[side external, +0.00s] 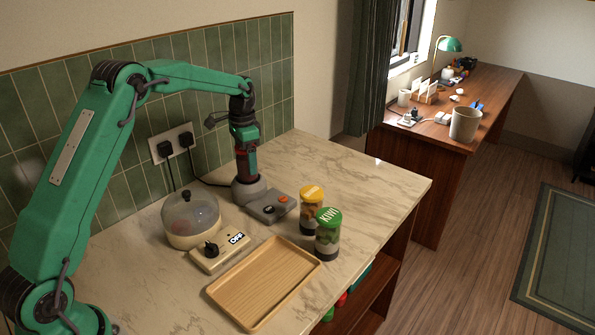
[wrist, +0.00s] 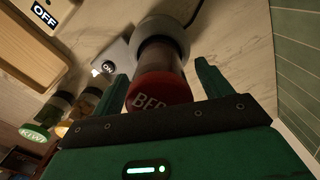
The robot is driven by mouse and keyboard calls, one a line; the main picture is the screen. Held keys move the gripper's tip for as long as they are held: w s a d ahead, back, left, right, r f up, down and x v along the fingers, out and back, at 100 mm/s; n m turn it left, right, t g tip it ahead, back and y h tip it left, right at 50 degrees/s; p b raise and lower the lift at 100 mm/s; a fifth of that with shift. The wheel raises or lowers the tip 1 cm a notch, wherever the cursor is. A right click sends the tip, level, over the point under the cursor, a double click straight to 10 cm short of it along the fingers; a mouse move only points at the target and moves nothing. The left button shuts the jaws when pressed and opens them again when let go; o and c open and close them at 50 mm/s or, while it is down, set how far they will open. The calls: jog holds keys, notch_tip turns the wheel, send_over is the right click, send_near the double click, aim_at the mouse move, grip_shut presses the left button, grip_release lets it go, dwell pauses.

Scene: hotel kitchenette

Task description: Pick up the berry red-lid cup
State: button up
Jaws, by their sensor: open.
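The berry cup (wrist: 161,90) has a red lid lettered "BER…", the rest cut off or hidden, and a clear body. It stands in a round grey base (wrist: 170,31). In the side external view the grey base (side external: 249,190) is near the tiled wall, and my gripper (side external: 244,165) is right above it, largely hiding the cup. In the wrist view my gripper (wrist: 162,78) is open, with one finger on each side of the red lid and visible gaps. It is not closed on the cup.
A grey switch box (side external: 271,206) adjoins the base. A yellow-lid cup (side external: 311,208) and green-lid KIWI cup (side external: 327,233) stand to the right. A wooden tray (side external: 215,291), a plugged OFF box (side external: 205,262) and a clear-domed pot (side external: 190,240) are in front. The counter's back right is clear.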

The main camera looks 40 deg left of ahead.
jog(key=shift+f, duration=0.75)
jog(key=shift+r, duration=0.1)
jog(key=c, duration=1.4)
jog(key=shift+r, duration=0.1)
jog(key=shift+r, duration=0.55)
notch_tip(320, 180, up, 3)
jog(key=shift+d+r, duration=0.1)
jog(key=shift+d, duration=0.05)
jog(key=s+d+r, duration=0.1)
jog(key=d+r, duration=0.1)
jog(key=d, duration=0.1)
jog(key=s+d+r, duration=0.1)
jog(key=d+r, duration=0.1)
jog(key=d, duration=0.2)
jog(key=s+d+r, duration=0.1)
jog(key=d+r, duration=0.1)
jog(key=d, duration=0.2)
jog(key=shift+s+r, duration=0.1)
jog(key=shift+r, duration=0.15)
